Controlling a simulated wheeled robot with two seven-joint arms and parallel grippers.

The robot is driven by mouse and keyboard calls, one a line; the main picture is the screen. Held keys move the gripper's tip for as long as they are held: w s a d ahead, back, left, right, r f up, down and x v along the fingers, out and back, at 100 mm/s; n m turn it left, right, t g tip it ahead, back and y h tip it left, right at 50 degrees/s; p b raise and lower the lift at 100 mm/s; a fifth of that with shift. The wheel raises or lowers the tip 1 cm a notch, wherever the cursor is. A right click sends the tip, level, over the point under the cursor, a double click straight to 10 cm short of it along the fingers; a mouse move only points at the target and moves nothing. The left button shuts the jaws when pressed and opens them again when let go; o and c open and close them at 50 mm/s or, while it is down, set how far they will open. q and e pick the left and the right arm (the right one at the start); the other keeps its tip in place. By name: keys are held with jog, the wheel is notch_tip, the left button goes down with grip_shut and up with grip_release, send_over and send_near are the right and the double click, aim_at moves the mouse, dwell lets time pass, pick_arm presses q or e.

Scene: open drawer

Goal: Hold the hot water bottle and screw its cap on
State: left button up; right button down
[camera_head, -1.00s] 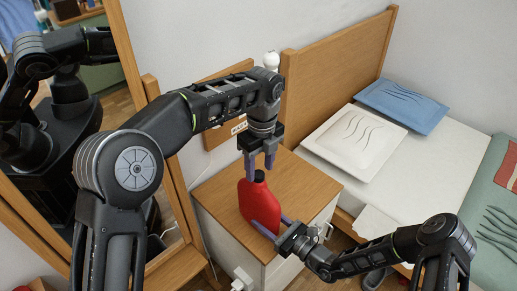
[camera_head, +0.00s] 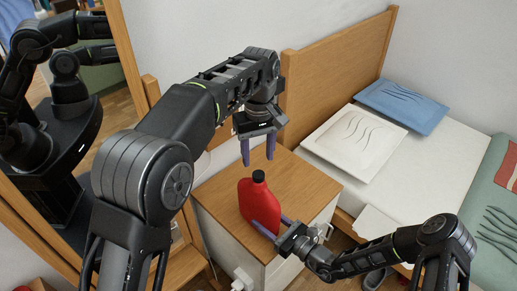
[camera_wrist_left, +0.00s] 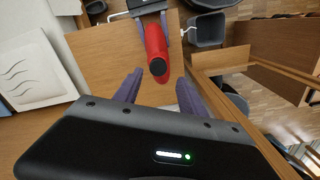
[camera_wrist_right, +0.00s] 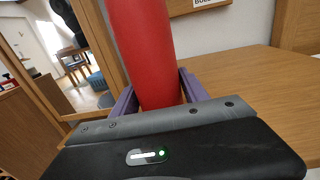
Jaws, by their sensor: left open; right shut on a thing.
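The red hot water bottle (camera_head: 259,205) stands upright on the wooden top of the nightstand, near its front edge. Its black cap (camera_head: 259,176) is on the neck at the top; how tightly it sits cannot be told. The cap also shows in the left wrist view (camera_wrist_left: 158,67). My right gripper (camera_head: 268,226) is shut on the lower part of the bottle, which fills the space between its fingers in the right wrist view (camera_wrist_right: 158,92). My left gripper (camera_head: 258,158) is open and empty above and slightly behind the cap, apart from it.
The nightstand top (camera_head: 305,185) is clear around the bottle. A bed with a white pillow (camera_head: 354,130) and a blue pillow (camera_head: 402,103) is to the right, with a wooden headboard (camera_head: 335,70). A wood-framed mirror (camera_head: 137,75) stands at the left.

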aim_at(258, 174)
pick_arm(q)
jog(key=n, duration=0.2)
jog(key=r+n, duration=0.1)
jog(key=n, duration=0.1)
jog(key=shift+w+r+n, duration=0.1)
jog(key=shift+n, duration=0.2)
jog(key=shift+f, duration=4.05)
grip_shut()
